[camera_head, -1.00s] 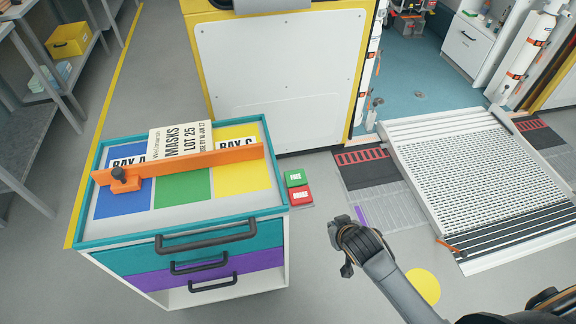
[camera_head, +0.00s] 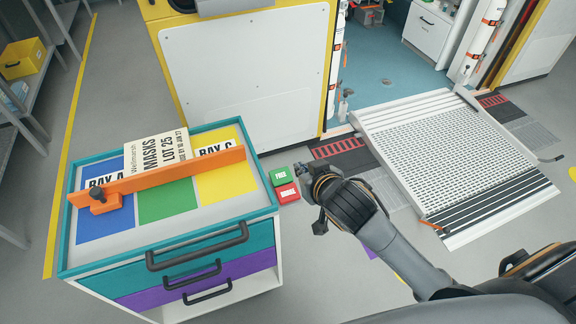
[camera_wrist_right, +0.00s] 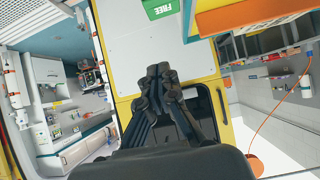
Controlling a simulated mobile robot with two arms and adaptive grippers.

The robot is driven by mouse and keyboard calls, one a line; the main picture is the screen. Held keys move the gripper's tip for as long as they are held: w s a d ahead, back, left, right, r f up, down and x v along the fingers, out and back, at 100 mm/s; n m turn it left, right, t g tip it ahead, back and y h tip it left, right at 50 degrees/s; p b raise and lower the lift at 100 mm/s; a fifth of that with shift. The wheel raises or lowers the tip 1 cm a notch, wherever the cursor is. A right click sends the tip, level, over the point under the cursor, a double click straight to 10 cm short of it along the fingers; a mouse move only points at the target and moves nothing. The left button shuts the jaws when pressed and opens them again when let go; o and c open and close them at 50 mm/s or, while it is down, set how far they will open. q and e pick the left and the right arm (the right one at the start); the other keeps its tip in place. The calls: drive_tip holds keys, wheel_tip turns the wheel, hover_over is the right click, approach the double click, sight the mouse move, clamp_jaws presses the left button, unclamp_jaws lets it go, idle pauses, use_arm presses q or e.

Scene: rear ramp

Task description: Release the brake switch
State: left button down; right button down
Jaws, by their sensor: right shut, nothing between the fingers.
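The brake switch is a pair of pads on the floor beside the cart's right side. The green pad marked FREE (camera_head: 281,177) lies behind the red pad marked BRAKE (camera_head: 287,193). My right gripper (camera_head: 302,170) is shut and empty, just right of the green pad in the head view; I cannot tell whether it touches. In the right wrist view the closed fingers (camera_wrist_right: 158,72) point toward the green FREE pad (camera_wrist_right: 162,8) at the top edge, with a gap in the picture. The cart (camera_head: 180,258) has teal and purple drawers. My left gripper is not in view.
An orange bar (camera_head: 165,178) and a MASKS card (camera_head: 160,150) are on the cart top. A white panel (camera_head: 245,70) with yellow edges stands behind. A ramp (camera_head: 440,150) lies to the right. Shelves (camera_head: 30,90) stand at the far left.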

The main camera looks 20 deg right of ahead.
hover_over(286, 168)
drive_tip(key=s, duration=0.3)
wheel_tip(286, 168, down, 5)
drive_tip(key=shift+w+f+p, duration=0.1)
drive_tip(key=shift+p, duration=0.35)
drive_tip(key=f, duration=0.2)
drive_tip(key=shift+w+f, duration=0.3)
drive_tip(key=shift+w, duration=0.1)
drive_tip(key=shift+w+f, duration=0.15)
drive_tip(key=shift+f, duration=0.7)
drive_tip(key=shift+r+p, duration=0.1)
drive_tip(key=shift+p, duration=0.3)
drive_tip(key=w+g+p, duration=0.1)
drive_tip(key=p, duration=0.2)
drive_tip(key=shift+f+p, duration=0.35)
drive_tip(key=shift+p, duration=0.05)
drive_tip(key=shift+w+f, duration=0.45)
drive_tip(key=shift+f, duration=0.05)
drive_tip(key=shift+r, duration=0.1)
